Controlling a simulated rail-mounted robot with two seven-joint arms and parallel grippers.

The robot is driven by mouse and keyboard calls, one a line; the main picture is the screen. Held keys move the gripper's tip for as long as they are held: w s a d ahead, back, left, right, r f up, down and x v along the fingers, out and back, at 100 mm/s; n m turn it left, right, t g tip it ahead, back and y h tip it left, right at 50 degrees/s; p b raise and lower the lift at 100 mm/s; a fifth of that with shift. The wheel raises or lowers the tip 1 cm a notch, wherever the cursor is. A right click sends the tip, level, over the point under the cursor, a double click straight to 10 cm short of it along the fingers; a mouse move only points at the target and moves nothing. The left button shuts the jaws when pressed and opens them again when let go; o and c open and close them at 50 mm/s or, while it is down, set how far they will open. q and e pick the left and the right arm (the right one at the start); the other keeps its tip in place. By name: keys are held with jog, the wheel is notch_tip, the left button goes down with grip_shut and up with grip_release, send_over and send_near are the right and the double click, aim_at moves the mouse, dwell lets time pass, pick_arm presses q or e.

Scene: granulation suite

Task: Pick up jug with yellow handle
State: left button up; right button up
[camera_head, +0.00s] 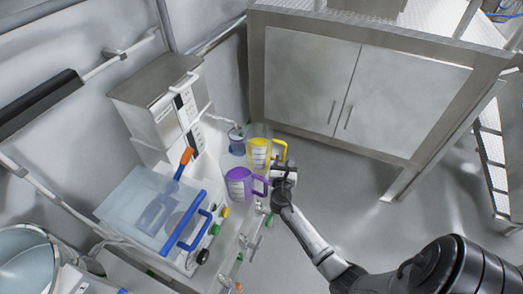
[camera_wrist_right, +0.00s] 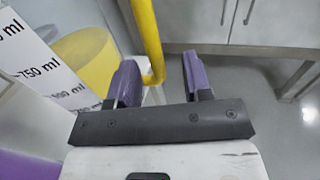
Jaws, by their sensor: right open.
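The jug with yellow handle (camera_head: 259,153) stands upright on the counter, with a white measuring label on its front. Its handle faces right, toward my right gripper (camera_head: 283,172). In the right wrist view, the yellow handle (camera_wrist_right: 147,35) runs down between the two fingers of my right gripper (camera_wrist_right: 160,65), closer to the left finger. The jaws are open, with a clear gap at the right finger. The jug's label (camera_wrist_right: 40,70) with ml marks fills the left of that view. My left gripper is not in view.
A purple jug (camera_head: 238,186) stands close in front of the yellow one. A small dark blue container (camera_head: 237,143) stands behind it. A clear-lidded machine (camera_head: 150,208) with blue handle is at left. A metal cabinet (camera_head: 340,85) stands behind; the floor at right is free.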

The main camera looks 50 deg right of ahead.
jog(key=shift+b+x, duration=0.3)
jog(key=shift+x, duration=1.9)
jog(key=shift+a+r, duration=0.1)
jog(key=shift+r, duration=0.05)
grip_shut()
jog(key=shift+r, duration=0.1)
